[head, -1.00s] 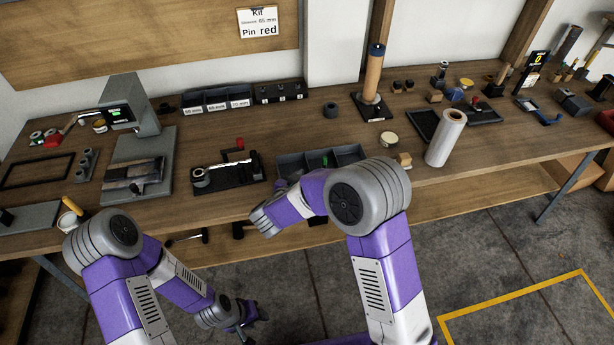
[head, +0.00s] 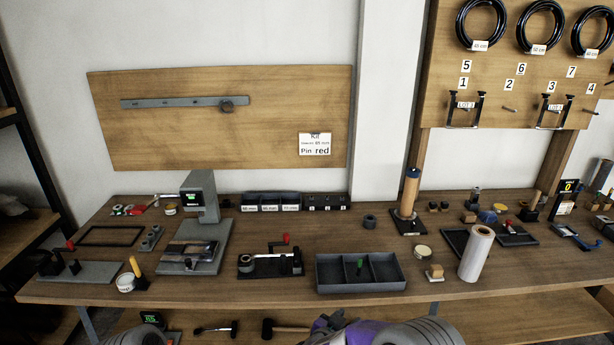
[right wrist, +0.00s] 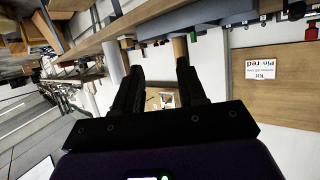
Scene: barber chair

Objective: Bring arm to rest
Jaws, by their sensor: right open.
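My right gripper (right wrist: 157,82) shows in the right wrist view with its two dark fingers apart and nothing between them. In the head view, purple and grey parts of my right arm (head: 375,332) show at the bottom edge, in front of the workbench. A small grey part of my left arm (head: 140,335) shows at the bottom left. My left gripper is out of the frame. The right wrist picture is turned over, with the bench (right wrist: 110,35) across its top.
The workbench (head: 330,215) carries a three-compartment tray (head: 360,288), a grey press-like device (head: 202,200), a clamp fixture (head: 268,263) and a white roll (head: 477,254). A mallet (head: 285,327) lies on the lower shelf. A kit sign (head: 315,144) hangs on the wall board.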

